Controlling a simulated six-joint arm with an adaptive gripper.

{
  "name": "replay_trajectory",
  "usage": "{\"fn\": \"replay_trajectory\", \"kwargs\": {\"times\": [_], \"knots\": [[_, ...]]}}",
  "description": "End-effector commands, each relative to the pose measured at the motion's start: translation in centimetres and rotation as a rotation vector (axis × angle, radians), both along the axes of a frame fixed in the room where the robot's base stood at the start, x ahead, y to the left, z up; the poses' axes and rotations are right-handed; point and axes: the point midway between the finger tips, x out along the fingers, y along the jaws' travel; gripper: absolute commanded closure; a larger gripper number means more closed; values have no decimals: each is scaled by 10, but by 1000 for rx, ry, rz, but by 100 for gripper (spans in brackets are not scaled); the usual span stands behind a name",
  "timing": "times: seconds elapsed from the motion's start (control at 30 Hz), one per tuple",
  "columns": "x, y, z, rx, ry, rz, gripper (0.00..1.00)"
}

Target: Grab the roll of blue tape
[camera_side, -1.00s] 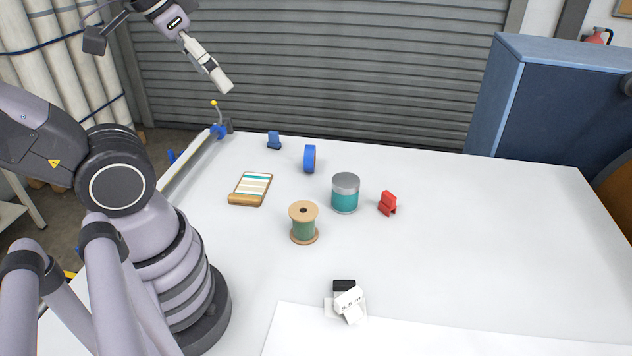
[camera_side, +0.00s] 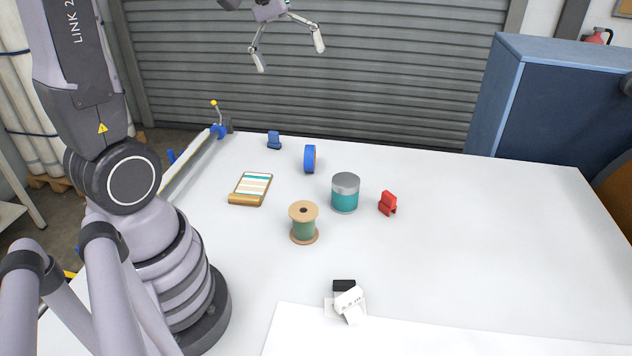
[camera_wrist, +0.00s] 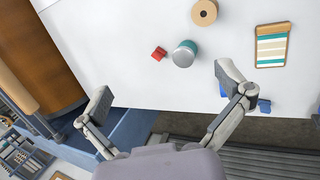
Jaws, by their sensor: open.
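My gripper (camera_side: 289,52) is open and empty, high above and behind the tape in the side view. Its spread fingers also show in the wrist view (camera_wrist: 165,88).
A teal can (camera_side: 345,194) stands near the tape, with a red clip (camera_side: 388,203) to its right. A thread spool (camera_side: 303,223), a sample card (camera_side: 251,189) and a blue clip (camera_side: 274,140) are around it. The table's right side is clear.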

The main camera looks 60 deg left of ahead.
Motion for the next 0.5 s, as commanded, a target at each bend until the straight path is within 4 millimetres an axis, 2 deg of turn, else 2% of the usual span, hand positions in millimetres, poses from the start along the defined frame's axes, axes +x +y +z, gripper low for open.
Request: {"fn": "replay_trajectory", "kwargs": {"times": [0.03,0.1,0.23,0.37,0.4,0.5], "knots": [[20,18,-15,-74,49,94,0],[43,42,-33,-180,100,218,0],[79,93,-76,-377,179,450,0],[100,151,-131,-584,241,683,0],[103,169,-150,-650,255,753,0],[104,212,-199,-814,284,925,0]]}}
